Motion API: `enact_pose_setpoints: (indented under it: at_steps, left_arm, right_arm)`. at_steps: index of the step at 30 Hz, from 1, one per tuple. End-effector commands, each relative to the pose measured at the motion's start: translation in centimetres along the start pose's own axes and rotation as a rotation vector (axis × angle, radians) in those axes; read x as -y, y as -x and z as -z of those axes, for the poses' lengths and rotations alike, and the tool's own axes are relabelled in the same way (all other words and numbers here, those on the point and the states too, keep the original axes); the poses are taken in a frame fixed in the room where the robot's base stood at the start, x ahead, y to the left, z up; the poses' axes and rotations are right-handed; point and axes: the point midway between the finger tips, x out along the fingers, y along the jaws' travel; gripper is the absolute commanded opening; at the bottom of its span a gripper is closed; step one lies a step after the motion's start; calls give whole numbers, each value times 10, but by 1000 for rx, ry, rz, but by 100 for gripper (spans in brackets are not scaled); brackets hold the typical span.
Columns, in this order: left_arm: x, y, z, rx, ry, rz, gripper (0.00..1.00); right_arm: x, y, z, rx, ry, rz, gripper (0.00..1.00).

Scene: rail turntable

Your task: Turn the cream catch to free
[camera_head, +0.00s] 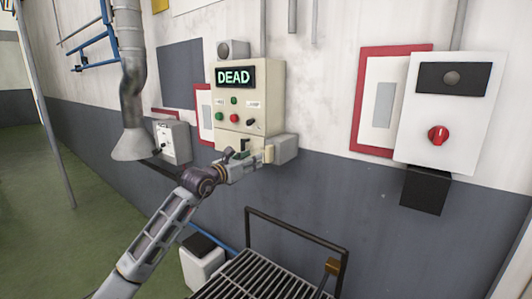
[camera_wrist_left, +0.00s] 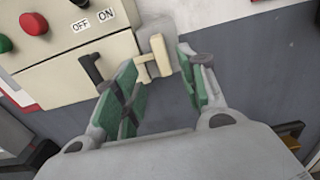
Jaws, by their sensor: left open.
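The cream catch (camera_wrist_left: 154,62) is a small cream block with an arm to its left, at the right end of the cream control box (camera_wrist_left: 85,65). In the head view the catch (camera_head: 268,154) shows at the lower right of the box, below the lit DEAD display (camera_head: 234,76). My left gripper (camera_wrist_left: 158,72) is open, with its green-padded fingers on either side of the catch. The catch shows in the gap; I cannot tell whether a finger touches it. In the head view my left gripper (camera_head: 252,160) partly hides the box's lower front. My right gripper is not in view.
A black lever (camera_wrist_left: 90,70) sticks out just left of the left finger. A grey box (camera_head: 285,148) adjoins the catch on the right. Below stands a dark slatted frame with a rail (camera_head: 297,231). A white panel with a red knob (camera_head: 438,135) hangs at right.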

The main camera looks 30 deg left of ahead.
Motion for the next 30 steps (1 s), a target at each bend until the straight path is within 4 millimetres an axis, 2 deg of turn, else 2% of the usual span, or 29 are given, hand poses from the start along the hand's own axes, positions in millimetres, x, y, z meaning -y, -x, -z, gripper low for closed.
enact_pose_setpoints:
  at_steps: [30]
  left_arm:
    - [0, -81, -1, 0, 1, 0, 41]
  right_arm:
    - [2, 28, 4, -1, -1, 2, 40]
